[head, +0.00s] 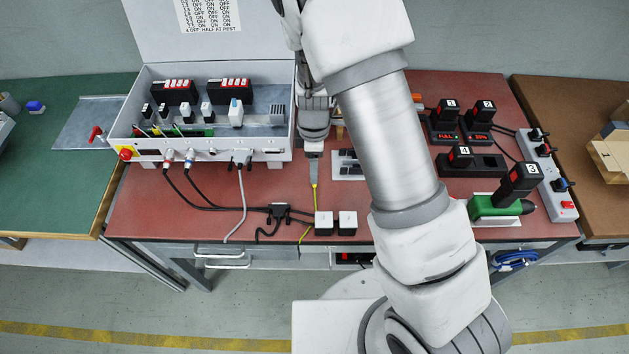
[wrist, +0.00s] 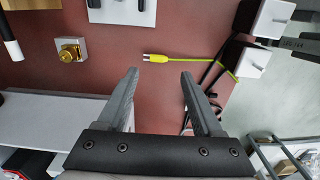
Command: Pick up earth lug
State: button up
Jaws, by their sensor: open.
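The earth lug (wrist: 148,58) is a small silver tip on a yellow-green lead (wrist: 195,61), lying on the red bench top. In the wrist view it lies just beyond my gripper (wrist: 158,74), between the lines of its two fingers. The gripper is open and empty, and its fingers appear apart from the lug. In the head view my gripper (head: 314,172) points down over the bench in front of the grey control box. The yellow lead (head: 315,200) shows below it; the lug itself is not clear there.
A brass stud on a block (wrist: 70,50) sits left of the lug. White-capped blocks (head: 323,223) stand near the bench's front edge, with black cables beside them. Bare bench surrounds the lug.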

jog(key=shift+w+f, duration=0.2)
jog(key=shift+f, duration=2.8)
grip_shut()
